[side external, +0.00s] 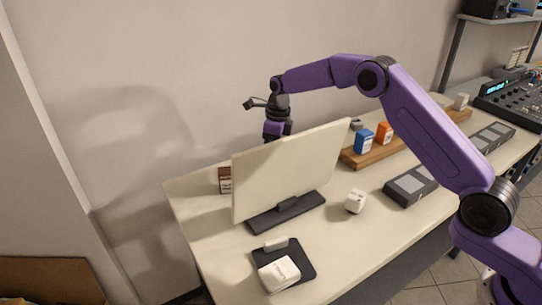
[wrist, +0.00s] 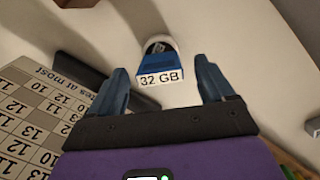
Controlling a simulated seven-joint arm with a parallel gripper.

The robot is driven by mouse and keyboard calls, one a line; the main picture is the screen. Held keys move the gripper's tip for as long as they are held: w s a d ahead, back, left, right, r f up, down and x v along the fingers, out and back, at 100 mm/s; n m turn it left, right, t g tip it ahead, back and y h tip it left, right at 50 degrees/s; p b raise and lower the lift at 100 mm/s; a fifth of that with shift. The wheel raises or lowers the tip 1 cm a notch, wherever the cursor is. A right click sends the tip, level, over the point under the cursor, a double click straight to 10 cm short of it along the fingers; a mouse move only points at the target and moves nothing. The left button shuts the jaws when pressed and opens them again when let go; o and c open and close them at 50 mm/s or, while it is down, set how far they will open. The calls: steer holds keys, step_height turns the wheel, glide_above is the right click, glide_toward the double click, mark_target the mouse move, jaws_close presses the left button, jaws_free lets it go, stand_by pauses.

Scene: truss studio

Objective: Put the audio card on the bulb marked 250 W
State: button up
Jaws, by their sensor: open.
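In the wrist view a blue block marked "32 GB" (wrist: 160,72) lies between the open fingers of my gripper (wrist: 162,68), with a gap on each side. A round, pale and dark thing shows just beyond it. I cannot tell whether this block is the audio card. In the side view my gripper reaches down behind the upright board (side external: 290,170), which hides the fingers and what is under them. No "250 W" mark is readable in either view, so I cannot pick out that bulb.
The board's printed number grid (wrist: 40,115) is close at left in the wrist view. A brown box (side external: 224,180) stands left of the board.

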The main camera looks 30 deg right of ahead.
step_height(320, 180, up, 9)
steer(key=shift+s+d, duration=0.4)
